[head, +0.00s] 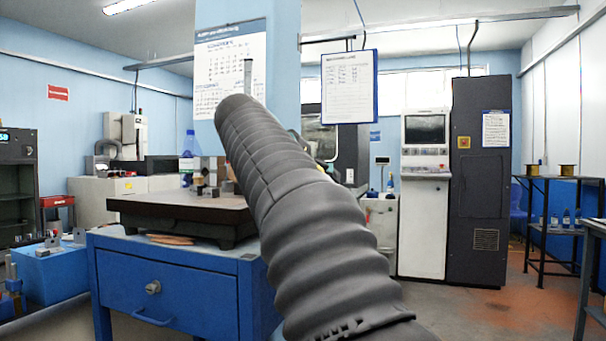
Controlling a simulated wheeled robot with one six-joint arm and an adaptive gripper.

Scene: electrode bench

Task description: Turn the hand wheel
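I cannot make out a hand wheel in the head view. A ribbed dark grey sleeve, which looks like part of my arm, rises through the middle and hides part of the bench and the machine behind it. My gripper cannot be seen. A blue bench with a drawer (168,293) stands at the left of the sleeve. It bears a dark surface plate (165,207). Small blocks (207,190) sit at the plate's back, partly hidden by the sleeve.
A white control cabinet (423,225) and a tall dark cabinet (480,215) stand at the back right. A dark shelf rack (549,181) holds spools and bottles. A blue box (50,270) is at the far left. Floor (480,315) shows clear at the right.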

